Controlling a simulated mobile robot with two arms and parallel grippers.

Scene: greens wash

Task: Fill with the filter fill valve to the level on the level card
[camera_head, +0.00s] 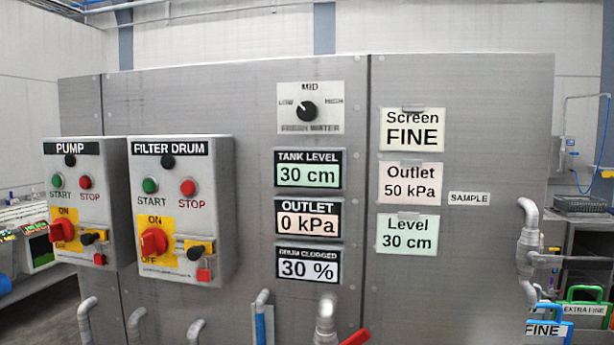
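The level card (407,234) on the grey panel reads "Level 30 cm". The tank level display (308,170) reads 30 cm, the same figure. A blue valve handle (261,328) and a red handle (356,338) show at the bottom edge, on or near pipes; their lower parts are cut off. No label shows which of them, if either, is the filter fill valve. Neither of my grippers is in view.
The outlet display (307,218) reads 0 kPa and the drum clogged display (307,265) 30 %. The pump box (88,205) and filter drum box (182,210) jut out at left. Pipes (528,245) and screen frames (583,309) stand at right.

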